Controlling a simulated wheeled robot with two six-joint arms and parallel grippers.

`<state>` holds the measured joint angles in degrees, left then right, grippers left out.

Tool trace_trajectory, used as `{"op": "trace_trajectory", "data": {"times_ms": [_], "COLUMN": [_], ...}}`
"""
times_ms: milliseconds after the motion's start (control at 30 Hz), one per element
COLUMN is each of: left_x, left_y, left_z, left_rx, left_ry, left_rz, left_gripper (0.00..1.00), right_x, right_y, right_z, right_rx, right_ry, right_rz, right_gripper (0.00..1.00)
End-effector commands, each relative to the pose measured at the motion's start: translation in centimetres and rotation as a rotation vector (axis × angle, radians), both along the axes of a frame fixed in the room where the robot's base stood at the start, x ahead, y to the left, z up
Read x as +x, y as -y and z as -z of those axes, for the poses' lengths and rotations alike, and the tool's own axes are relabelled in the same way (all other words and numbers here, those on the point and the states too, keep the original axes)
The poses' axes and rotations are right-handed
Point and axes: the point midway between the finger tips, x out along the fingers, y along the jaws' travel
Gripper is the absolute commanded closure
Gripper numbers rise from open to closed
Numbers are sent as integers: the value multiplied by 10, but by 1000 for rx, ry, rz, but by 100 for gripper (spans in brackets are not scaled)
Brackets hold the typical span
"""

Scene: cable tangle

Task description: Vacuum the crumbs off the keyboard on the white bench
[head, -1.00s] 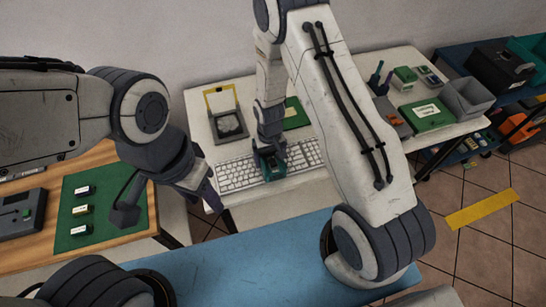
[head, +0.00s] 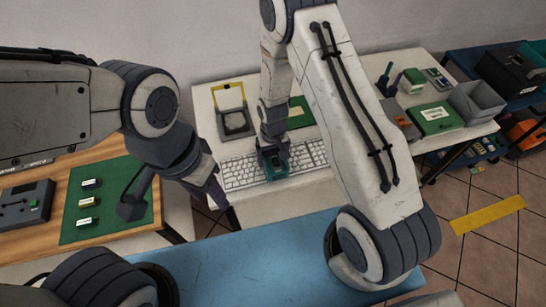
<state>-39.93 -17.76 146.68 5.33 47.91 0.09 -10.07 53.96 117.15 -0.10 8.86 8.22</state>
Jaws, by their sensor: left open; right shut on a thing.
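The white keyboard (head: 243,173) lies on the white bench (head: 203,108), with my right arm covering part of it. My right gripper (head: 272,163) points down over the middle of the keyboard. It is shut on a small teal-green tool (head: 276,172), most likely the vacuum, which sits at or just above the keys; I cannot tell if it touches them. Crumbs are too small to make out. My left gripper (head: 218,197) is open and empty, hanging left of the keyboard near the bench's front left corner.
A yellow-edged open case (head: 233,122) and a green board (head: 300,113) lie behind the keyboard. A green box (head: 435,118) and a grey bin (head: 474,103) stand at the right. A wooden table (head: 40,235) with a green mat (head: 110,225) is at left. A blue surface (head: 250,260) is in front.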

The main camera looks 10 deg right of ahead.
Motion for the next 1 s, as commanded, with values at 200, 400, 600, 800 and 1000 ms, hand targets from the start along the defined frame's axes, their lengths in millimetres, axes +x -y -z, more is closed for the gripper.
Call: {"op": "trace_trajectory", "data": {"times_ms": [200, 400, 600, 800, 1000], "left_x": [0, 0, 0, 0, 0], "left_y": [0, 0, 0, 0, 0], "left_z": [-10, -26, -41, -55, -54], "left_rx": [0, 0, 0, 0, 0], "left_ry": [0, 0, 0, 0, 0], "left_rz": [0, 0, 0, 0, 0], "left_gripper": [50, 50, 50, 50, 50], "right_x": [1, 0, 0, 0, 0], "right_y": [0, 0, 0, 0, 0], "right_z": [-13, -34, -53, -71, -71], "right_rx": [0, 0, 0, 0, 0], "right_ry": [2, 1, 1, 2, 1], "right_rz": [0, 0, 0, 0, 0], "right_gripper": [65, 65, 65, 65, 65]}}
